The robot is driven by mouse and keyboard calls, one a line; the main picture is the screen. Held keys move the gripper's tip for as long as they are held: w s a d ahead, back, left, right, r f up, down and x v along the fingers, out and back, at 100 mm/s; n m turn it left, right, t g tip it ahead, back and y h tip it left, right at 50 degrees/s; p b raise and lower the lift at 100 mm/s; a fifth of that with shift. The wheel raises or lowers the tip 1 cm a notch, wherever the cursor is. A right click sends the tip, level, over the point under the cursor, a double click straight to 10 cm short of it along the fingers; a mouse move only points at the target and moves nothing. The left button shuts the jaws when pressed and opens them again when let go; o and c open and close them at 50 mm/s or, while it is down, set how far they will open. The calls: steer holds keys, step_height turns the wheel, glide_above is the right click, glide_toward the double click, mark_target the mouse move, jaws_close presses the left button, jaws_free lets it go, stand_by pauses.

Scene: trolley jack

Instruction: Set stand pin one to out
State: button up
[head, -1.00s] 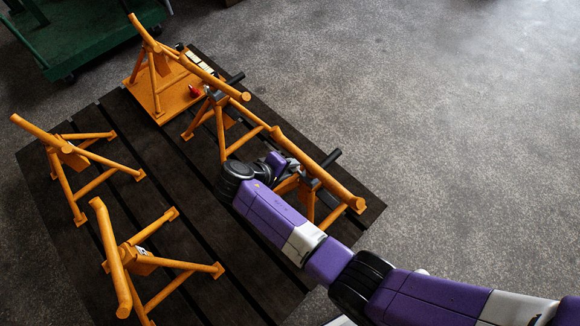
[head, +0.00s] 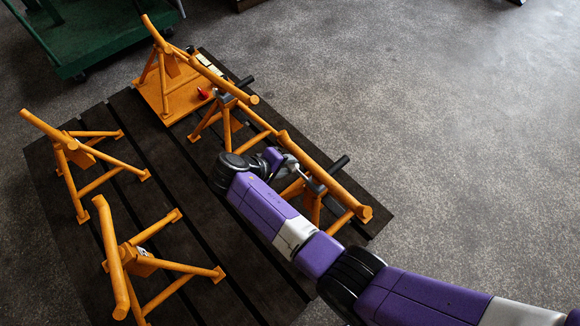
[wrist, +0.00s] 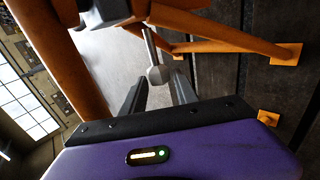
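The nearest orange stand on the right (head: 345,192) has a black-ended bar sticking out of its far side. A thin grey pin with a rounded knob (wrist: 155,75) points from this stand's grey block (wrist: 105,12) toward my gripper. My gripper (wrist: 158,88) is open, with its two dark fingers apart on either side of the knob. The knob sits around the fingertips, and I see no clear contact. In the head view my gripper (head: 288,164) is beside the stand's inner side, partly hidden by my wrist. I cannot tell which stand is number one.
Another barred stand (head: 225,105) stands behind. An orange plate (head: 180,98) with a stand and a small red item lies at the back. Two stands (head: 75,155) (head: 140,260) are at left on the dark slatted platform (head: 180,165). A green cart (head: 90,35) is at back left.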

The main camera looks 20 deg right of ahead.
steer(key=shift+o, duration=0.9)
steer(key=p+v, duration=0.3)
steer(key=v, duration=0.4)
steer(key=shift+a+r, duration=0.25)
steer(key=shift+r, duration=0.05)
steer(key=shift+s, duration=0.1)
